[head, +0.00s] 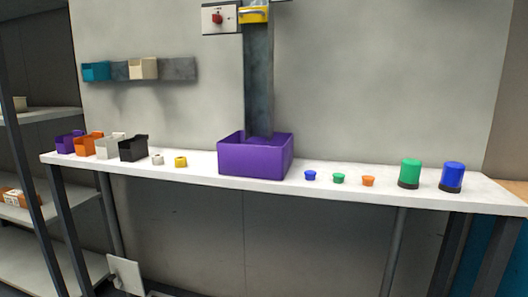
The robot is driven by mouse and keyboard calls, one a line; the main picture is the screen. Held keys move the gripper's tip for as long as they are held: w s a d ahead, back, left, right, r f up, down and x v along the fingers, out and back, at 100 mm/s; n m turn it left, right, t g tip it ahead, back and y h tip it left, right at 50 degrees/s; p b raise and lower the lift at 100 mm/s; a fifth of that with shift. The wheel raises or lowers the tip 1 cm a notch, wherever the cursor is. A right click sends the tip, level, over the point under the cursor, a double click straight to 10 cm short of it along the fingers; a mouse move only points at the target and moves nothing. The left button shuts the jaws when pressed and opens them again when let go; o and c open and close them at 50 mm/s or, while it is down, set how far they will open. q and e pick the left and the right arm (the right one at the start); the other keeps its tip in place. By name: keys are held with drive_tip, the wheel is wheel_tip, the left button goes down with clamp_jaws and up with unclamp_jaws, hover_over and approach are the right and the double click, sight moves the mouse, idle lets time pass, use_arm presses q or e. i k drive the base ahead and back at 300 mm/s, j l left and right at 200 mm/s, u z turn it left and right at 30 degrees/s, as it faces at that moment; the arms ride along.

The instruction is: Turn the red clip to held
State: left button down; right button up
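A small red part (217,18), which looks like the red clip, sits on a white plate (229,21) high on the wall, near the top edge of the head view. It is small, and I cannot tell which position it is turned to. Neither of my grippers shows in the head view.
A white bench (330,188) runs along the wall. On it stand a large purple bin (255,160), several small bins at left, small coloured pieces, and green (410,172) and blue (452,176) cylinders. A yellow holder (254,15) is right of the plate.

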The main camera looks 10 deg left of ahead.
sight(217, 18)
drive_tip(key=j+u, duration=0.15)
drive_tip(key=u, duration=0.25)
drive_tip(key=i+j+u, duration=0.1)
drive_tip(key=u, duration=0.3)
drive_tip(key=i+j+u, duration=0.1)
drive_tip(key=u, duration=0.3)
drive_tip(key=i+j+u, duration=0.1)
drive_tip(key=u, duration=0.3)
